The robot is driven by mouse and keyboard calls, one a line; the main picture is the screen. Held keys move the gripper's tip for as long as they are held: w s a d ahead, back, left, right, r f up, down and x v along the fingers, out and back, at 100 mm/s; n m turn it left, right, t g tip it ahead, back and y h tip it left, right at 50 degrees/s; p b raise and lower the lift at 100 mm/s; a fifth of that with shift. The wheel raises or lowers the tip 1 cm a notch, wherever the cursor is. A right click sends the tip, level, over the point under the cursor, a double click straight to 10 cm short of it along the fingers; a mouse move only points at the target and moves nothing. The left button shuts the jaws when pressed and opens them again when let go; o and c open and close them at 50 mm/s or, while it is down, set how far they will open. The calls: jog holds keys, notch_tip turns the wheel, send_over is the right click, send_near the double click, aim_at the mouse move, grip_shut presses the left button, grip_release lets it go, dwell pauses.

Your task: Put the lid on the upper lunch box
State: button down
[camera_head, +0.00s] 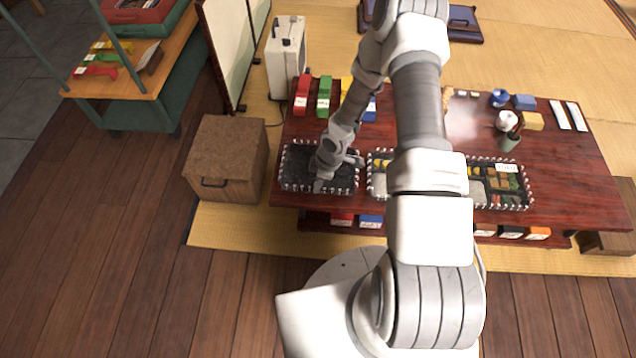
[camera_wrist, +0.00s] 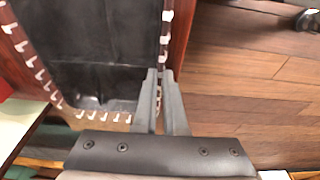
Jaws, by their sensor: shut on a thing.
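A black, shallow tray-like piece (camera_head: 299,166) with pale studs along its rim lies at the left end of the low table. It may be the lid; I cannot tell. My gripper (camera_head: 321,182) is over its near side. In the wrist view, my gripper (camera_wrist: 163,76) has its fingers close together at the stud-lined edge of the black piece (camera_wrist: 95,40), shut on that edge. Filled lunch-box space with a similar studded rim (camera_head: 529,204) lies to the right. My arm hides its middle, so I cannot tell whether it is one box or two.
The red-brown table (camera_head: 580,180) carries coloured blocks at the back left and cups and small items at the back right. A brown box (camera_head: 228,160) stands left of the table. A white case (camera_head: 285,55) stands behind it. Wooden floor in front is clear.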

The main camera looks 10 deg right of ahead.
jog(key=shift+c, duration=1.8)
grip_release()
jog(key=shift+r, duration=0.1)
notch_tip(320, 180, up, 8)
jog(key=p, duration=0.6)
